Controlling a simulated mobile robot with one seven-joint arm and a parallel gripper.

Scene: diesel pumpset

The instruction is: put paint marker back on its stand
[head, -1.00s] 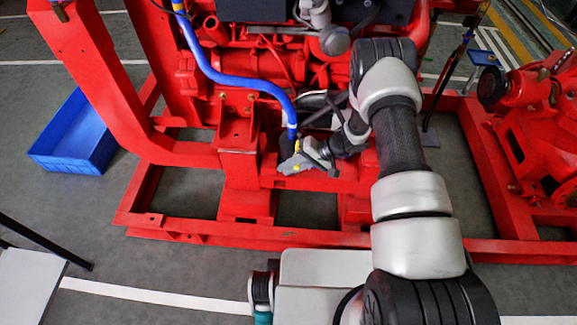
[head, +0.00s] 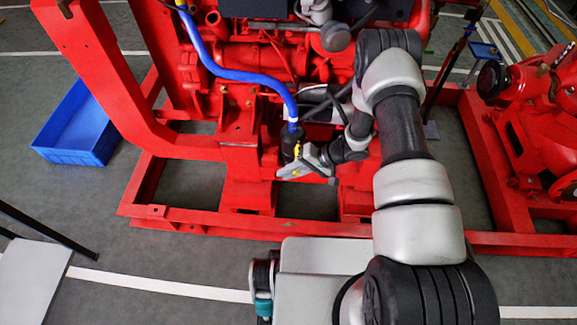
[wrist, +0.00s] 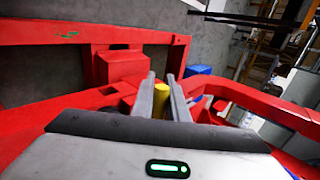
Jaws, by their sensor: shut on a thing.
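My gripper (head: 292,166) is low in front of the red engine frame, near the lower end of the blue hose. In the wrist view its two grey fingers (wrist: 162,96) are shut on a yellow cylinder, which I take to be the paint marker (wrist: 161,103). In the head view only a small yellow bit of the marker (head: 297,151) shows beside the fingers. The rest of it is hidden or too small to make out. I cannot pick out the marker's stand for certain in either view.
The red engine skid (head: 165,217) and its upright post fill the space around my gripper. The blue hose (head: 243,76) hangs just above it. A blue tray (head: 72,158) lies on the floor at left. A small blue-topped table (head: 485,50) stands at back right.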

